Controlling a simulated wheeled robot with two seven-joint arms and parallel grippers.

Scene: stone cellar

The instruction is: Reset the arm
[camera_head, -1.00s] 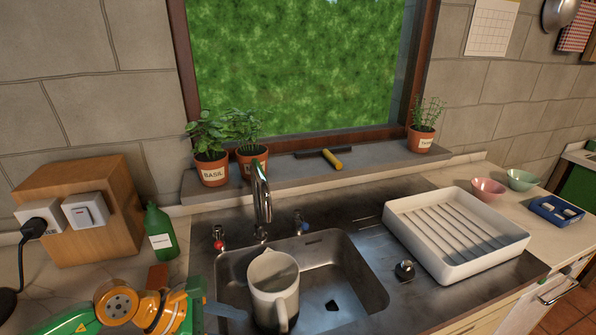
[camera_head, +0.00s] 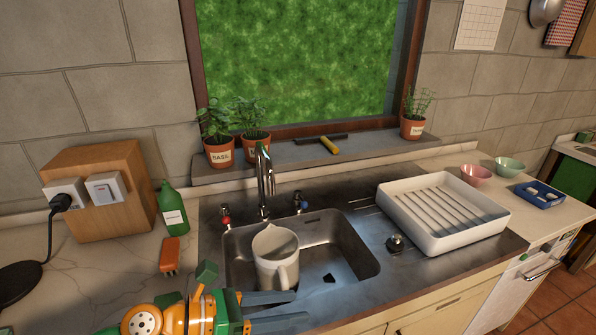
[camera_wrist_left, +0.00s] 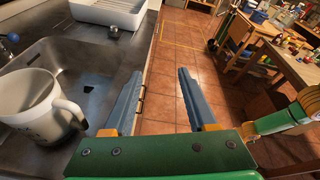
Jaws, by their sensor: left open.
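My left gripper (camera_head: 277,311) is at the front edge of the sink counter in the head view, with its two grey fingers pointing right. In the left wrist view its fingers (camera_wrist_left: 160,100) are spread apart with nothing between them, over the counter edge and the tiled floor. A white jug (camera_head: 276,258) stands upright in the left part of the steel sink, just beyond the fingers and apart from them as far as I can tell. The jug (camera_wrist_left: 36,106) also shows left of the fingers in the wrist view. My right gripper is in neither view.
The sink (camera_head: 345,262) has a tap (camera_head: 264,180) behind it. A white draining tray (camera_head: 470,236) stands to the right. A wooden table (camera_wrist_left: 300,58) stands across the floor.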

